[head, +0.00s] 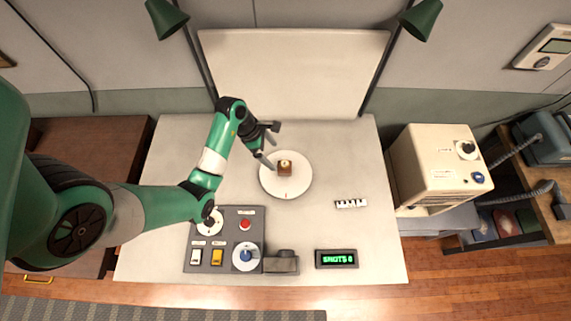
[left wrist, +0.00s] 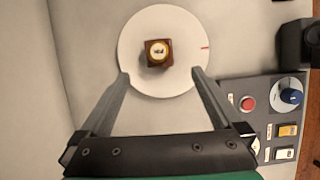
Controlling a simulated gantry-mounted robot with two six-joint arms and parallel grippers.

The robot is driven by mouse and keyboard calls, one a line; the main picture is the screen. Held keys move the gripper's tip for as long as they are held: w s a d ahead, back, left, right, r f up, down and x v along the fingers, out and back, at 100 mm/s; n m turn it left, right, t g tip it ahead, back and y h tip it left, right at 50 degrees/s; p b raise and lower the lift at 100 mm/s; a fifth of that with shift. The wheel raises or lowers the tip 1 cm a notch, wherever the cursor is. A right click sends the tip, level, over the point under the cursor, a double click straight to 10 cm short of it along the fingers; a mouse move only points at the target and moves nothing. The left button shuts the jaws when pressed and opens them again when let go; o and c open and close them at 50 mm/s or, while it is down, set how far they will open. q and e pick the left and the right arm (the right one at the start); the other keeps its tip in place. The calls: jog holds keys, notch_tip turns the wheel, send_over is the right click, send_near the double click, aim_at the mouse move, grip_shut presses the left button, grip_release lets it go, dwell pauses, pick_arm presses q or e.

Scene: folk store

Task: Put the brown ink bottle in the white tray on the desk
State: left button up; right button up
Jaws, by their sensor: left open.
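The brown ink bottle (head: 285,168), a small squarish bottle with a pale round top, stands near the middle of a white round disc (head: 298,188) on the desk (head: 345,240). The bottle (left wrist: 158,53) and disc (left wrist: 135,85) also show in the left wrist view. My left gripper (head: 271,144) is open and empty, just to the upper left of the bottle in the head view. In the left wrist view its fingertips (left wrist: 161,75) are spread wide, with the bottle just beyond the gap between them. No separate white tray can be made out. My right gripper is not in view.
A grey control panel (head: 225,255) with knobs and switches lies at the front left of the desk. A green-lit display (head: 336,259) and a small white strip (head: 351,204) lie to the right. A white backboard (head: 293,70) stands behind. The desk right of the disc is mostly clear.

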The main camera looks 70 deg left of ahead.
aim_at(282, 164)
pick_arm(q)
jog(key=b+x, duration=0.1)
jog(key=x, duration=0.5)
jog(key=shift+w+a+f+b, duration=0.15)
jog(key=shift+b, duration=0.25)
jog(key=b+x, duration=0.1)
jog(key=x, duration=0.4)
jog(key=shift+w+b, duration=0.1)
jog(key=shift+b, duration=0.25)
grip_shut()
